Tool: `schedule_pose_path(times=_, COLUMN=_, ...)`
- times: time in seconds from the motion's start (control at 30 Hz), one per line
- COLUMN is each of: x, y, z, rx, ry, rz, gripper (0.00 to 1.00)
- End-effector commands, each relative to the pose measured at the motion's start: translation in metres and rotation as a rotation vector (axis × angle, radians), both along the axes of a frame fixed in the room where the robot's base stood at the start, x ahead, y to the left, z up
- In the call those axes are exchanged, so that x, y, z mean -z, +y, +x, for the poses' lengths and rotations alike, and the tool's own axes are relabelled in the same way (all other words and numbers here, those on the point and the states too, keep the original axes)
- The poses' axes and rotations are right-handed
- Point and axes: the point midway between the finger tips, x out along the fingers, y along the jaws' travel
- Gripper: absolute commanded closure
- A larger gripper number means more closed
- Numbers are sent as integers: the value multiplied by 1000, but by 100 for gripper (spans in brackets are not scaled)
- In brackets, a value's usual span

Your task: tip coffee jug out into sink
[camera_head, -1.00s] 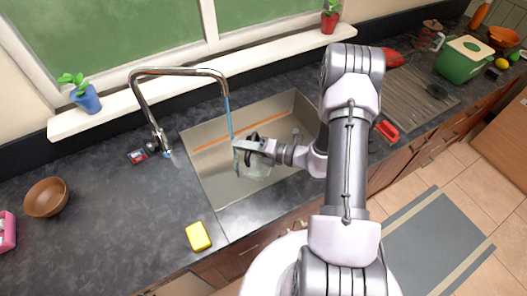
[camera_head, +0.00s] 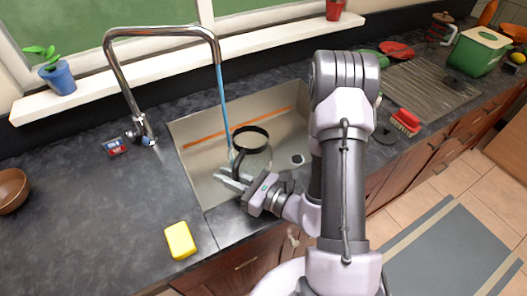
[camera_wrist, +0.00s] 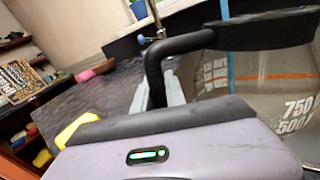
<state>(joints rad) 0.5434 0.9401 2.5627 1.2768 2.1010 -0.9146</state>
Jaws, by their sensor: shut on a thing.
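The clear coffee jug (camera_head: 255,160) with a black rim band is over the sink (camera_head: 205,184), with its round opening turned up toward the head camera. Its exact tilt is hard to tell. My gripper (camera_head: 234,181) is beside it, toward the sink's front edge, shut on the jug's black handle. In the wrist view, the handle (camera_wrist: 155,70) drops between my fingers and the jug's clear wall (camera_wrist: 270,90) shows printed numbers. A blue water stream (camera_head: 223,100) falls from the tap (camera_head: 160,40) beside the jug's rim. Whether the jug holds liquid is unclear.
A yellow sponge (camera_head: 180,240) lies on the counter at the sink's front left. A red brush (camera_head: 406,121) and a ridged draining area (camera_head: 425,90) are to the right. A blue plant pot (camera_head: 58,77) stands on the windowsill. The counter left of the sink is mostly clear.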

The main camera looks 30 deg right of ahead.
Motion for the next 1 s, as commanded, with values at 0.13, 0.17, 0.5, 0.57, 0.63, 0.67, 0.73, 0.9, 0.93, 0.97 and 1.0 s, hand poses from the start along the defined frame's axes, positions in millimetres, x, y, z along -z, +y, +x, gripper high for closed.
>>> schedule_pose_path(times=0.13, x=-2, y=0, z=0, rx=1, ry=-14, rz=-15, gripper=100)
schedule_pose_path(times=0.17, x=-2, y=0, z=0, rx=1, ry=-14, rz=-15, gripper=100)
schedule_pose_path(times=0.5, x=-37, y=0, z=0, rx=0, ry=-14, rz=-14, gripper=100)
schedule_pose_path(times=0.57, x=-44, y=0, z=0, rx=0, ry=-14, rz=-14, gripper=100)
schedule_pose_path(times=0.63, x=-45, y=0, z=0, rx=0, ry=-14, rz=-14, gripper=100)
schedule_pose_path(times=0.67, x=-44, y=0, z=0, rx=0, ry=-14, rz=-14, gripper=100)
schedule_pose_path(times=0.73, x=-42, y=0, z=0, rx=0, ry=-14, rz=-15, gripper=100)
schedule_pose_path(times=0.9, x=-41, y=0, z=0, rx=0, ry=-14, rz=-15, gripper=100)
schedule_pose_path(times=0.93, x=-41, y=0, z=0, rx=0, ry=-14, rz=-15, gripper=100)
schedule_pose_path(times=0.97, x=-41, y=0, z=0, rx=0, ry=-14, rz=-15, gripper=100)
schedule_pose_path(times=1.0, x=-41, y=0, z=0, rx=0, ry=-14, rz=-15, gripper=100)
